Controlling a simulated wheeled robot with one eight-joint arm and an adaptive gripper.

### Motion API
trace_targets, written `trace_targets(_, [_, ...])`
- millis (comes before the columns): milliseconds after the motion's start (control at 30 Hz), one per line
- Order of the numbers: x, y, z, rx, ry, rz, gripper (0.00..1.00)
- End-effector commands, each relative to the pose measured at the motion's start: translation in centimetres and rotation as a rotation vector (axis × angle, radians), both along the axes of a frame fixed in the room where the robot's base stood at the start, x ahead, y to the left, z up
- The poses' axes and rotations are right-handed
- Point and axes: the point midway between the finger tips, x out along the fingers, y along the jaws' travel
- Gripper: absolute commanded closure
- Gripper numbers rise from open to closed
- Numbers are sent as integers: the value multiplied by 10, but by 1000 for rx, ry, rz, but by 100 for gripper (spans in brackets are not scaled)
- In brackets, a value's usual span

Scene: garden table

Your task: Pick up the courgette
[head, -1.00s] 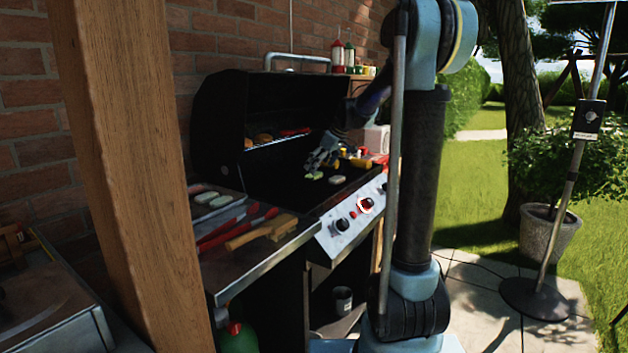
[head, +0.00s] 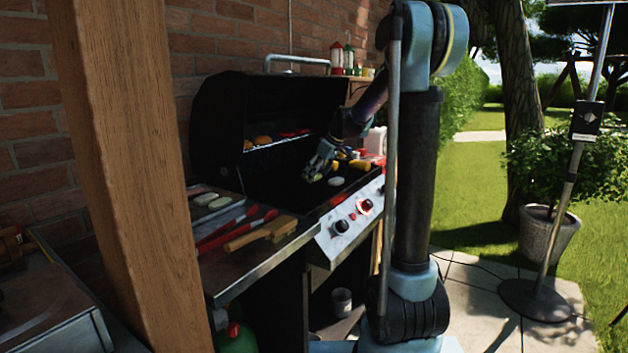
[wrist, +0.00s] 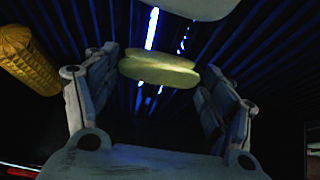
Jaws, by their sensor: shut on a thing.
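The courgette (wrist: 160,68) is a pale green, split-looking piece between the fingertips of my gripper (wrist: 158,78) in the wrist view. The fingers stand on either side of it, shut on it. Dark grill bars show behind and around it. In the head view my gripper (head: 320,164) is low over the grill surface, inside the open barbecue, and mostly hides the courgette. I cannot tell whether the courgette still touches the bars.
A yellow corn cob (wrist: 28,58) lies to the left in the wrist view. A pale round piece (head: 335,181) lies close to my gripper. The open black lid (head: 215,120) stands behind. Red-handled tools and a wooden-handled tool (head: 262,232) lie on the side shelf.

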Motion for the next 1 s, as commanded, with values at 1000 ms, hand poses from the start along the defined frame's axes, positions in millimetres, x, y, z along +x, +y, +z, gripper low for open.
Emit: trace_targets(1000, [1,-1,105,52,84,-140,48])
